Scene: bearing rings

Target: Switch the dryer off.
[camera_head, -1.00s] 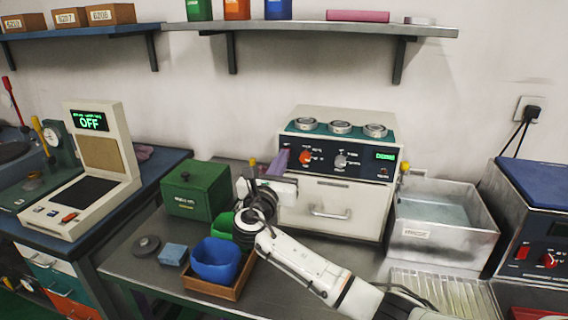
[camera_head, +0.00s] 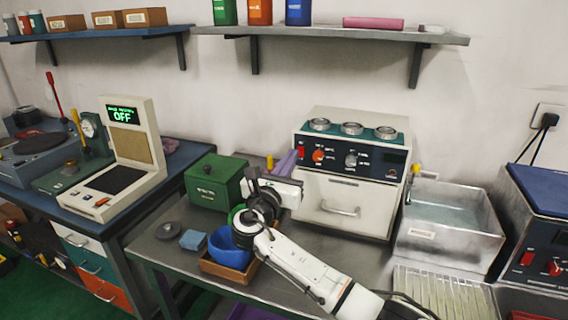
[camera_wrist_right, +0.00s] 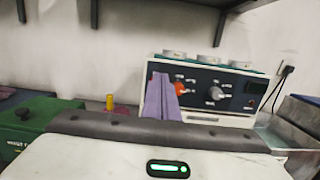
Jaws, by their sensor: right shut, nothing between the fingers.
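The dryer (camera_head: 345,205) is a white box with a dark control panel, standing at the back of the metal table. Its panel has a red switch (camera_head: 301,152) at the left end, an orange knob (camera_head: 318,156), a grey knob (camera_head: 351,160) and a display (camera_head: 394,170) that is dark. My right gripper (camera_head: 289,160) has purple fingers, shut and empty, just left of the panel near the red switch. In the right wrist view the fingers (camera_wrist_right: 161,98) stand in front of the panel's left end and mostly hide the switch. I cannot tell whether they touch it. My left gripper is out of view.
Three metal rings (camera_head: 351,129) sit on the dryer's top. A green box (camera_head: 213,183), a blue bin (camera_head: 228,250) in a wooden tray (camera_head: 229,272) and a blue block (camera_head: 193,240) lie left of it. A metal basin (camera_head: 452,243) stands to its right.

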